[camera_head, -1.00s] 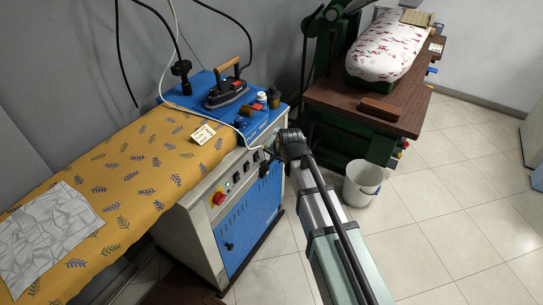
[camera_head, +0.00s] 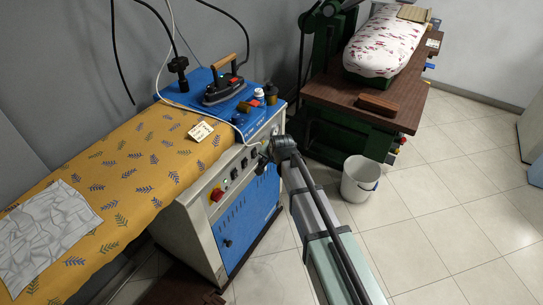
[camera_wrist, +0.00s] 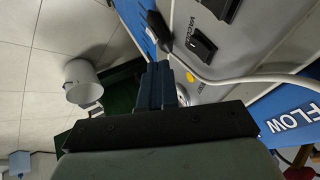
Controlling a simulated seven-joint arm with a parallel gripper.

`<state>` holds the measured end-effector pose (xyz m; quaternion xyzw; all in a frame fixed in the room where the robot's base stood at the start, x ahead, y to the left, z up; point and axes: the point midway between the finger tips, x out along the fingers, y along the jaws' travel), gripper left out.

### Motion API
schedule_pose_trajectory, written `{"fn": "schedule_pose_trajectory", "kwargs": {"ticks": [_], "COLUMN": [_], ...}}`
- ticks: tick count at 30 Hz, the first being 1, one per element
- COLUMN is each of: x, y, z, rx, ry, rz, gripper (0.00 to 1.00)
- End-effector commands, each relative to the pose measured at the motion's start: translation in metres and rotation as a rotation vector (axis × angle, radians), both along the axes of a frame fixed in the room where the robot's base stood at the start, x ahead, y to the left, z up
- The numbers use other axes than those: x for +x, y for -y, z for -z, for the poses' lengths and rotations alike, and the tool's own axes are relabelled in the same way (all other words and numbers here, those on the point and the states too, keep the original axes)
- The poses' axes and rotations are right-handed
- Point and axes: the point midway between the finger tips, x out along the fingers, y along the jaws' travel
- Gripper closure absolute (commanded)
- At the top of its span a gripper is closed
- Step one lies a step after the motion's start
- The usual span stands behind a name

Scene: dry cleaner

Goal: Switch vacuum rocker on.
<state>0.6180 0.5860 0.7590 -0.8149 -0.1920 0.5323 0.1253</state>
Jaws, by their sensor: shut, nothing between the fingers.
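A black rocker switch (camera_wrist: 202,46) sits on the grey front panel of the ironing unit (camera_head: 207,230) in the wrist view. Small rotated lettering beside it looks like VACUUM, but is hard to read. A second black rocker (camera_wrist: 229,9) is cut by the top edge. My gripper (camera_wrist: 158,68) is shut and empty; its tips are close to the panel, below and left of the first rocker in the wrist view. In the head view my gripper (camera_head: 263,156) is at the right part of the panel, right of the small switches (camera_head: 234,173). Whether it touches cannot be told.
A white cable (camera_wrist: 250,78) crosses the panel near the fingers. The iron (camera_head: 223,88) stands on the blue top. A white bucket (camera_head: 360,180) stands on the floor at right, by the green press table (camera_head: 350,139).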

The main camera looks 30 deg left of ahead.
Motion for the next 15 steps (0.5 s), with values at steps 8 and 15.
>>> {"fn": "schedule_pose_trajectory", "kwargs": {"ticks": [8, 15], "x": [0.01, 0.009], "y": [-0.032, -0.048], "z": [0.022, 0.024], "rx": [0.0, 0.0], "ry": [0.001, 0.0], "rz": [-0.002, 0.0], "gripper": [1.0, 1.0]}}
